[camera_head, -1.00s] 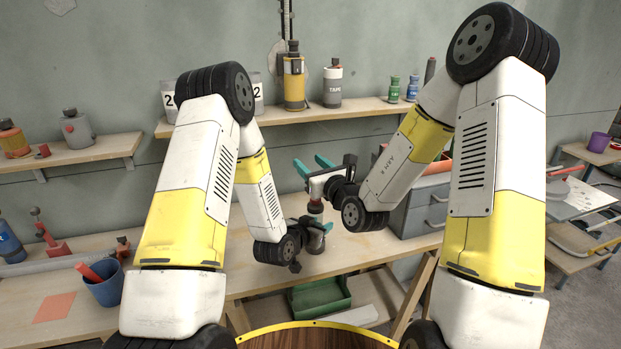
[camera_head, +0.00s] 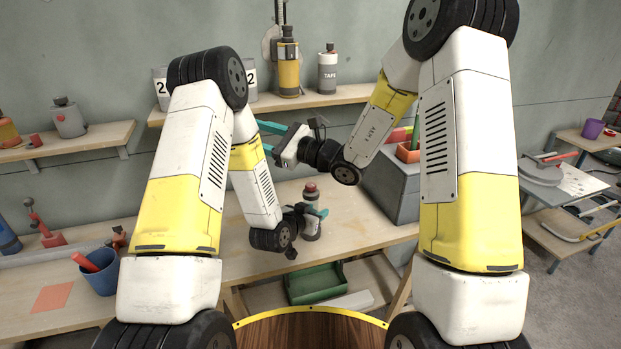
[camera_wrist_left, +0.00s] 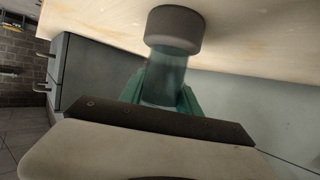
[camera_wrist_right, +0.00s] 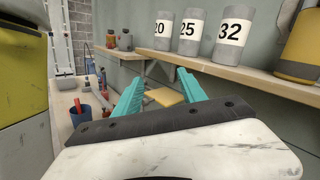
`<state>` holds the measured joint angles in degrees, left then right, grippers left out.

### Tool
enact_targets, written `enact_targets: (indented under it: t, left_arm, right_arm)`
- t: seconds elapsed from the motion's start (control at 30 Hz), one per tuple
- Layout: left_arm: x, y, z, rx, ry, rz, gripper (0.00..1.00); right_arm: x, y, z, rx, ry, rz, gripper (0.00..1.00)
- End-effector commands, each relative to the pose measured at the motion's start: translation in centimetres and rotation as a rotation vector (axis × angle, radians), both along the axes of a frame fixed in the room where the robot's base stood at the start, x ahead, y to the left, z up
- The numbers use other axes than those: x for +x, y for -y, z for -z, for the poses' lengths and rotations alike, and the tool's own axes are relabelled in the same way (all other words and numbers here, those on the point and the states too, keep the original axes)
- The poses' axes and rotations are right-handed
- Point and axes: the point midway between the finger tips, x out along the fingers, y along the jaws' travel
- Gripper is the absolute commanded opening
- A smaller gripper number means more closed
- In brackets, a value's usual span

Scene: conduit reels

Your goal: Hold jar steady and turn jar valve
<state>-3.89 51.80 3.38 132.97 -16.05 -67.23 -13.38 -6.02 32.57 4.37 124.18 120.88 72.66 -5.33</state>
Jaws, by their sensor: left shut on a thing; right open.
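The right wrist view shows nothing between those fingers (camera_wrist_right: 160,92).
A shelf (camera_head: 330,100) behind holds a yellow canister (camera_head: 288,68), a TAPE bottle (camera_head: 328,75) and numbered containers (camera_wrist_right: 190,35). A grey cabinet (camera_head: 390,190) stands right of the jar. A blue cup (camera_head: 102,277) is at left; a green bin (camera_head: 315,283) is below the bench.

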Motion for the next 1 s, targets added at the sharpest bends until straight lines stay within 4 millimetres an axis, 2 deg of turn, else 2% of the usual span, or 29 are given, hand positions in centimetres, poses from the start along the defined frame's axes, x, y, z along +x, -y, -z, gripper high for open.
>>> enact_targets:
  t: [0.03,0.1,0.2,0.37,0.53,0.67,0.8,1.0]
  left_arm:
    - [0.0,0.0,0.0,0.0,0.0,-0.001,0.0]
    - [0.0,0.0,0.0,0.0,0.0,-0.001,0.0]
    - [0.0,0.0,0.0,0.0,0.0,0.0,0.0]
    - [0.0,0.0,0.0,0.0,0.0,0.0,0.0]
    - [0.0,0.0,0.0,0.0,0.0,0.0,0.0]
    - [0.0,0.0,0.0,0.0,0.0,0.0,0.0]
    - [0.0,0.0,0.0,0.0,0.0,0.0,0.0]
    - [0.0,0.0,0.0,0.0,0.0,0.0,0.0]
  right_arm:
    - [-0.9,-1.3,-0.2,-0.047,0.045,-0.087,0.49]
    - [-2.2,-2.5,0.2,-0.122,0.096,-0.205,0.49]
    - [-4.1,-3.6,1.1,-0.245,0.164,-0.366,0.49]
    - [-6.2,-3.2,3.3,-0.489,0.255,-0.602,0.49]
    - [-6.7,-0.3,5.5,-0.804,0.335,-0.808,0.49]
    - [-5.6,3.3,5.9,-1.077,0.382,-0.923,0.49]
    - [-3.4,7.5,4.9,-1.361,0.413,-0.99,0.49]
    - [-0.8,11.8,2.2,-1.639,0.428,-1.012,0.49]
